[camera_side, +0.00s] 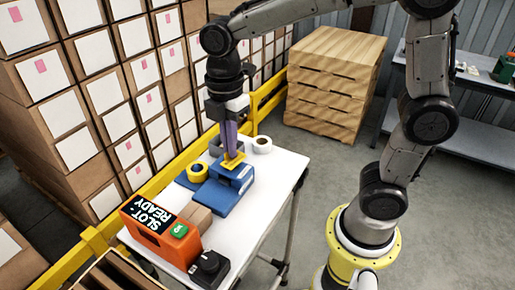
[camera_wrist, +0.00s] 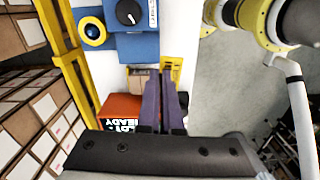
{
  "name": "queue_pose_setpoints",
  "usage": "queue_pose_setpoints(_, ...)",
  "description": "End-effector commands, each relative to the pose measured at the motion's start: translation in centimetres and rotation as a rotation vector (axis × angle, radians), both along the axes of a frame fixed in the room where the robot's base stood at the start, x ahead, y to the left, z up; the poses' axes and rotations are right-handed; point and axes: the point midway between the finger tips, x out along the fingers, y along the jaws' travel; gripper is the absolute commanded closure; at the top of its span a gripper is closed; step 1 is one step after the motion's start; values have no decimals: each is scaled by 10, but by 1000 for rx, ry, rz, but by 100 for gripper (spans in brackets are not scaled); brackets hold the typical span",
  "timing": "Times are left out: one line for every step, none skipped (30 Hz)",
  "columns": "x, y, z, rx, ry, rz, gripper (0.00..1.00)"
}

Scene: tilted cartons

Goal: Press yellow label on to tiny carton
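A flat yellow label (camera_side: 234,159) is at the tips of my gripper's purple fingers, over the blue box. It also shows in the wrist view (camera_wrist: 177,64), partly hidden by the fingers. My gripper (camera_side: 231,152) points down with its fingers close together, and looks shut on the label. In the wrist view the fingers (camera_wrist: 161,76) have only a narrow gap. The tiny brown carton (camera_side: 197,218) sits on the white table, between the blue box and the orange box. It shows partly beside the fingertips in the wrist view (camera_wrist: 138,84).
An orange box (camera_side: 152,232) and a black dial box (camera_side: 209,268) stand at the near end. A yellow rail (camera_side: 93,239) and stacked cartons border the table's left.

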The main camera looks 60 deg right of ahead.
Motion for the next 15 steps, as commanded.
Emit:
queue_pose_setpoints(15, 12, -3, -1, 4, 6, 100)
queue_pose_setpoints(22, 19, -5, -2, 4, 8, 100)
queue_pose_setpoints(32, 28, -8, -1, 4, 12, 100)
queue_pose_setpoints(38, 34, -11, -1, 4, 16, 100)
queue_pose_setpoints(44, 41, -13, -1, 3, 21, 100)
queue_pose_setpoints(51, 50, -18, -1, 3, 30, 100)
queue_pose_setpoints(55, 56, -22, -2, 4, 38, 100)
queue_pose_setpoints(59, 62, -26, -1, 5, 46, 100)
queue_pose_setpoints(62, 70, -31, -2, 4, 59, 100)
queue_pose_setpoints(64, 74, -35, -1, 3, 69, 100)
queue_pose_setpoints(65, 78, -38, -2, 3, 77, 100)
queue_pose_setpoints(65, 82, -43, -1, 3, 87, 100)
queue_pose_setpoints(65, 84, -45, -1, 2, 92, 100)
queue_pose_setpoints(64, 86, -48, -1, 1, 96, 100)
queue_pose_setpoints(63, 87, -50, 0, 1, 101, 100)
